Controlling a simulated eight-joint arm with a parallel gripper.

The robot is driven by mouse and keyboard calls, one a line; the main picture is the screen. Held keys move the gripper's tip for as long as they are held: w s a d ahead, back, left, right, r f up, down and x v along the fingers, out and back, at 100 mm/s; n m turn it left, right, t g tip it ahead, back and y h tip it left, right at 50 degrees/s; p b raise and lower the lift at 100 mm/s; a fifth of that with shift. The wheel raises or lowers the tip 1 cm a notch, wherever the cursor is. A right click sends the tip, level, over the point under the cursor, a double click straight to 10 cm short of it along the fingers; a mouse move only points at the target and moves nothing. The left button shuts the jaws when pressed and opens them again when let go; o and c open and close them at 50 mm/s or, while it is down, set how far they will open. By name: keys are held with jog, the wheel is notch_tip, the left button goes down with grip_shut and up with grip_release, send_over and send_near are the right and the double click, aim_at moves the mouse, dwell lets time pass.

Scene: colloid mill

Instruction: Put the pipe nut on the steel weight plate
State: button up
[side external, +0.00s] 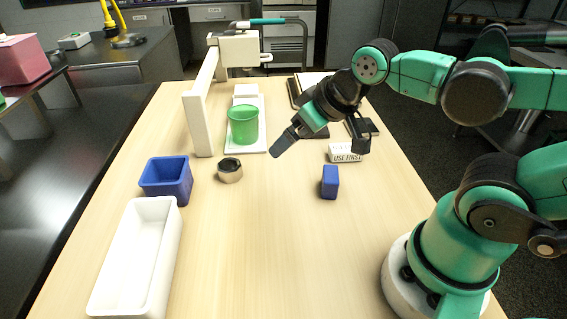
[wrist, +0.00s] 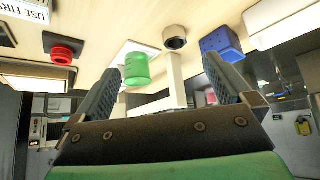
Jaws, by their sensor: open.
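A short round piece with a dark, open-looking top and a pale side, which looks like the pipe nut (side external: 230,170), stands on the wooden table right of the blue bin. It also shows in the wrist view (wrist: 175,38), upper middle. My gripper (side external: 283,142) is in the air to its right and higher, apart from it. In the wrist view, the two fingers of my gripper (wrist: 160,70) are spread with nothing between them. I cannot pick out the steel weight plate with certainty in either view.
A blue bin (side external: 166,177) and a white tray (side external: 130,262) stand at left. A green cup (side external: 243,126) stands on a white base by a white post (side external: 200,105). A blue block (side external: 329,183) and a USE FIRST block (side external: 345,152) are right. A red piece (wrist: 62,50) shows in the wrist view.

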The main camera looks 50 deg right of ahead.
dwell(0.3)
jog(key=n+g, duration=0.3)
jog(key=g, duration=0.4)
send_over(229, 165)
notch_tip(229, 165, down, 8)
jog(key=shift+r, duration=0.25)
jog(key=shift+f, duration=3.05)
grip_shut()
jog(key=shift+r, duration=0.1)
